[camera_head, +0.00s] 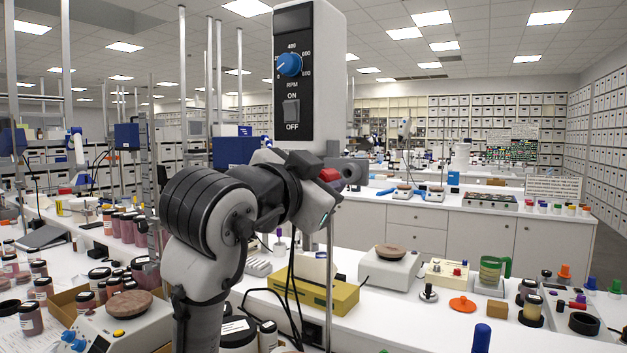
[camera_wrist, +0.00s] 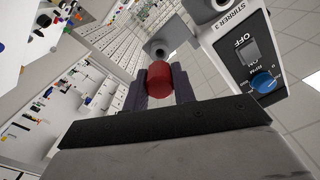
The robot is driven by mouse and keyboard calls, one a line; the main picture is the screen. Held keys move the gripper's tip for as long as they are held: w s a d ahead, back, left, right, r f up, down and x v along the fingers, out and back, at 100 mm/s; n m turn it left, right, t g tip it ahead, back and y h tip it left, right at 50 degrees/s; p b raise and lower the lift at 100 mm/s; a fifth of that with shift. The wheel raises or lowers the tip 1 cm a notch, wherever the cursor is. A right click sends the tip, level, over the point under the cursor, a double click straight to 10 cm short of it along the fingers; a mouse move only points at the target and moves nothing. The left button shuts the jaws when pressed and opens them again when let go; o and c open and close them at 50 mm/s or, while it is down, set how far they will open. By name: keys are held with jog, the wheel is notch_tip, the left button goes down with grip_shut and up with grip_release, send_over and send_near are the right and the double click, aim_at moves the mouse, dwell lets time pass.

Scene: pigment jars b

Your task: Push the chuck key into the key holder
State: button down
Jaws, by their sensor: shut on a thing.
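My gripper (camera_wrist: 161,88) is shut on a red cylindrical thing, the visible end of the chuck key (camera_wrist: 158,76), which sits between its two dark fingers. The red part also shows in the head view (camera_head: 330,175), at the end of my arm. Just beyond it is a grey fitting with a round dark opening (camera_wrist: 158,48), at the lower side of the stirrer; it may be the key holder. In the head view this grey fitting (camera_head: 352,171) is right of the red part. The key's far end is hidden, and I cannot tell whether it touches the fitting.
The overhead stirrer (camera_head: 309,70), with a blue knob and an ON/OFF switch, stands close above my gripper. Below is a white bench with a yellow box (camera_head: 318,296), a hotplate (camera_head: 390,268), and several jars (camera_head: 125,228). Thin metal rods stand at the left.

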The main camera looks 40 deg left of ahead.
aim_at(336, 176)
jog(key=shift+x, duration=0.75)
jog(key=shift+x, duration=1.55)
dwell(1.0)
jog(key=c, duration=1.1)
grip_release()
jog(key=shift+b+v, duration=2.55)
jog(key=shift+v, duration=4.35)
